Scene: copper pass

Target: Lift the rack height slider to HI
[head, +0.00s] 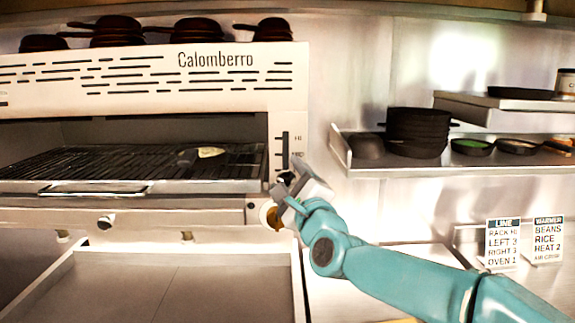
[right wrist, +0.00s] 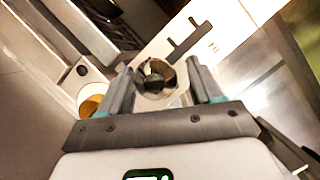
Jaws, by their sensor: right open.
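The rack height slider's dark slot (head: 285,150) runs upright on the broiler's right front panel, with HI marked near its top and a second label, too small to read surely, below. A round metallic knob with a dark centre (right wrist: 156,82), seemingly the slider's, shows between my right fingers in the right wrist view, near the slot's lower end. My right gripper (head: 292,186) is open at that lower end and partly hides it in the head view. I cannot tell whether the fingers touch the knob. My left gripper is not in view.
The broiler rack (head: 100,160) holds one small item. A brass-coloured knob (head: 270,216) sits just below left of my right gripper. Dark pans (head: 116,30) stand on top of the broiler. A wall shelf (head: 400,166) with stacked pans is at right, above two cards (head: 503,243).

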